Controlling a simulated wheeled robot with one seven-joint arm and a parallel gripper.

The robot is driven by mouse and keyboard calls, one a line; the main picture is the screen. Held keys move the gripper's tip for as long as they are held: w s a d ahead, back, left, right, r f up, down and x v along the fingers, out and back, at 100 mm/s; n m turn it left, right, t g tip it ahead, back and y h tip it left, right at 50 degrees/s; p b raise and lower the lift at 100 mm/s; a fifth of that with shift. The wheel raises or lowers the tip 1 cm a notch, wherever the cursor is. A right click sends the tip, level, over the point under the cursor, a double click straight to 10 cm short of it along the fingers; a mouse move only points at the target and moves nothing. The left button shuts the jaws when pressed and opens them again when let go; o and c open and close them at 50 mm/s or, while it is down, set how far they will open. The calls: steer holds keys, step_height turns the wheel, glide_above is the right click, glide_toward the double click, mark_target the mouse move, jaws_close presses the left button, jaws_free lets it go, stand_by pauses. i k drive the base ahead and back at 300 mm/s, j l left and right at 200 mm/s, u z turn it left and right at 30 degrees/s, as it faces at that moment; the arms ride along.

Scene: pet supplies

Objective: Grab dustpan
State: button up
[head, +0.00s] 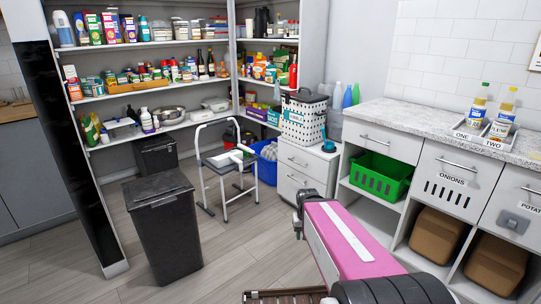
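I cannot pick out a dustpan for certain. A small white piece with a teal part (238,170) lies at the step stool and may be the dustpan; it is too small to tell. Another small teal thing (327,143) sits on top of the white drawer unit. My pink and white arm reaches in from the bottom right. At its far end is a dark part that looks like my gripper (299,215), in front of the drawer unit and apart from the stool. Its fingers are too small and turned away to read.
The grey-white step stool (212,187) stands before the shelves, with a blue bin (267,168) behind it. A black trash bin (165,235) stands at left. The white drawer unit (298,178) and counter (420,117) line the right. Floor (225,255) is clear in front.

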mark_target(234, 157)
steer(key=i+j+u, duration=0.1)
steer(key=j, duration=0.25)
steer(key=i+j, duration=0.15)
steer(key=j, duration=0.2)
steer(key=i+j+u, duration=0.15)
steer(key=j, duration=0.15)
steer(key=i+l+u, duration=0.45)
steer(key=i+l, duration=0.75)
steer(key=i+l+u, duration=0.1)
steer(key=i, duration=0.35)
steer(key=i+l, duration=0.3)
steer(key=i, duration=0.15)
steer(key=i+j+u, duration=0.05)
